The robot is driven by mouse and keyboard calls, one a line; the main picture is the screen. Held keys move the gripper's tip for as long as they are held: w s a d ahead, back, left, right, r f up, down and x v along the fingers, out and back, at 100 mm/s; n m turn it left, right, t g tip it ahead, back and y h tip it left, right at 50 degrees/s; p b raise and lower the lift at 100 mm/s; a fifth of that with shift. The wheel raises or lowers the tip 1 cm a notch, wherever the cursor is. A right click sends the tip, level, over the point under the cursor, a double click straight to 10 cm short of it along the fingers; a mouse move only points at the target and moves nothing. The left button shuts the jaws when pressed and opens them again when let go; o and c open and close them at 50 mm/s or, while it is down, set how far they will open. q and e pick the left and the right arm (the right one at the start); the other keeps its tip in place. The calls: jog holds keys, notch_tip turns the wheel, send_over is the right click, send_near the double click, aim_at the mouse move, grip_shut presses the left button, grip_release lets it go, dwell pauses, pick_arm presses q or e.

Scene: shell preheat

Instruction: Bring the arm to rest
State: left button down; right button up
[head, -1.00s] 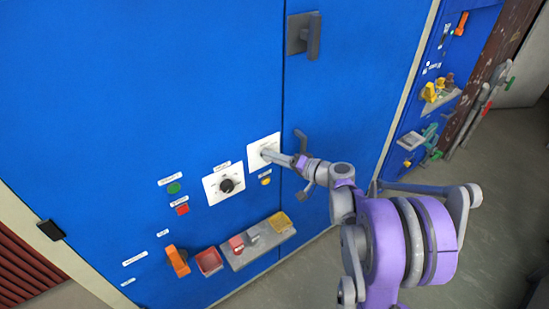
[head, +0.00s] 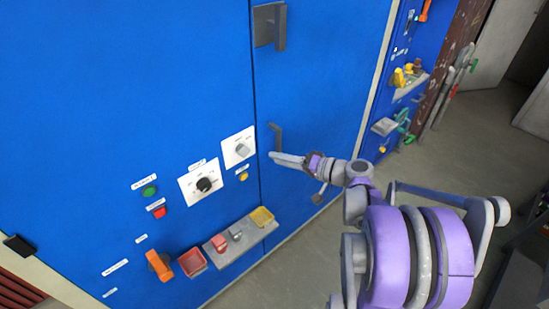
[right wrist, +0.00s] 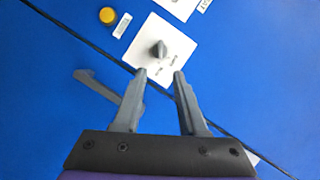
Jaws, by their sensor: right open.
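My right gripper (head: 272,157) is in front of the blue cabinet (head: 90,90), its fingers pointing left toward the panel. In the right wrist view the gripper (right wrist: 160,75) is open, with nothing between its fingers. A grey knob (head: 242,150) on a white plate stands just left of the fingertips, apart from them. It also shows ahead of the fingers in the right wrist view (right wrist: 158,50). My left gripper is not in view.
A grey door handle (head: 276,138) is close by the right gripper. A black knob (head: 204,185), a green button (head: 149,191), a red button (head: 159,212) and an orange switch (head: 159,265) are on the panel. A ledge (head: 240,248) juts out below. Open floor (head: 440,150) lies right.

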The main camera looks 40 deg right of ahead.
dwell(0.4)
jog(key=s+a+f+n+g+h+p, duration=0.1)
jog(key=s+a+f+n+g, duration=0.2)
jog(key=a, duration=0.6)
jog(key=s+a+f+g, duration=0.3)
jog(key=s+a+g, duration=0.15)
jog(key=a, duration=0.45)
jog(key=s+a+f+n+g+h, duration=0.1)
jog(key=s+n+h, duration=0.3)
jog(key=s, duration=0.7)
jog(key=shift+s+a+f+n+h+p, duration=0.3)
jog(key=shift+s+a+f+h+p, duration=0.1)
jog(key=shift+a+f+h, duration=0.3)
jog(key=shift+g, duration=0.25)
